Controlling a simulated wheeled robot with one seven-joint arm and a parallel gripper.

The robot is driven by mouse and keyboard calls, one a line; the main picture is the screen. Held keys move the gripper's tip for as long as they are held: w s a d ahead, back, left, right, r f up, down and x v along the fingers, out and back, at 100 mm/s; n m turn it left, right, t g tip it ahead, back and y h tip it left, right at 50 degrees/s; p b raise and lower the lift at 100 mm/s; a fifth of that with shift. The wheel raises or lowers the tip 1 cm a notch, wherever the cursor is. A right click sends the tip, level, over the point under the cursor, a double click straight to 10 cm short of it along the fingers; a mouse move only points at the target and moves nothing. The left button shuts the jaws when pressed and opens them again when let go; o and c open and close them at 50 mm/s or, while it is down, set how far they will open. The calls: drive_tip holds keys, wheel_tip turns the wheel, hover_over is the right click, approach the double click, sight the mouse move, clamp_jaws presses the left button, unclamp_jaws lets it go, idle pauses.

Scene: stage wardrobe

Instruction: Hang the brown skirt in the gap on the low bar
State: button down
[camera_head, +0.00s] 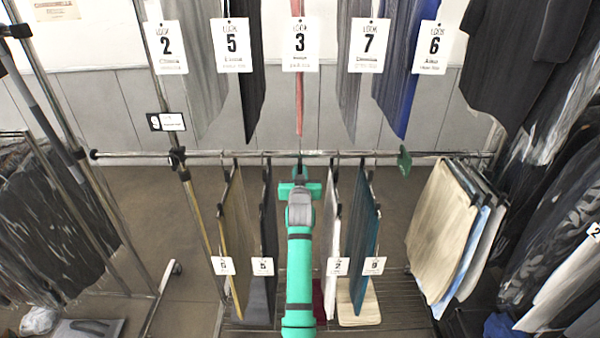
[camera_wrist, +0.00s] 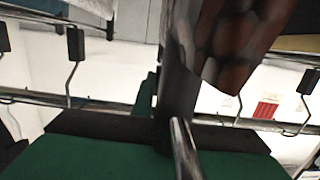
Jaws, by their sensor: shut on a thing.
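In the head view my gripper (camera_head: 300,174) is at the low bar (camera_head: 215,155), between the dark garment (camera_head: 268,215) and the white garment (camera_head: 331,220). The arm covers most of this gap. The wrist view looks inverted. There, a brown and black patterned cloth (camera_wrist: 237,40), which appears to be the brown skirt, is close to the camera beside the dark finger (camera_wrist: 180,85). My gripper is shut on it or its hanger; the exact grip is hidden. In the head view the skirt is hidden behind my arm. Whether its hook touches the bar cannot be told.
A tan garment (camera_head: 237,230) and a teal one (camera_head: 364,235) hang further out on the low bar. Several garments crowd its right end (camera_head: 440,225). A small green piece (camera_head: 404,160) is at the bar. Tagged clothes hang above, including a red one (camera_head: 299,105).

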drive_tip(key=shift+f, duration=1.65)
drive_tip(key=c, duration=1.7)
unclamp_jaws()
drive_tip(key=shift+o, duration=0.2)
drive_tip(key=shift+f, duration=0.1)
drive_tip(key=s, duration=0.3)
drive_tip(key=s+r, duration=0.1)
drive_tip(key=s, duration=0.6)
drive_tip(key=shift+s+r, duration=0.15)
drive_tip(key=shift+s, duration=0.15)
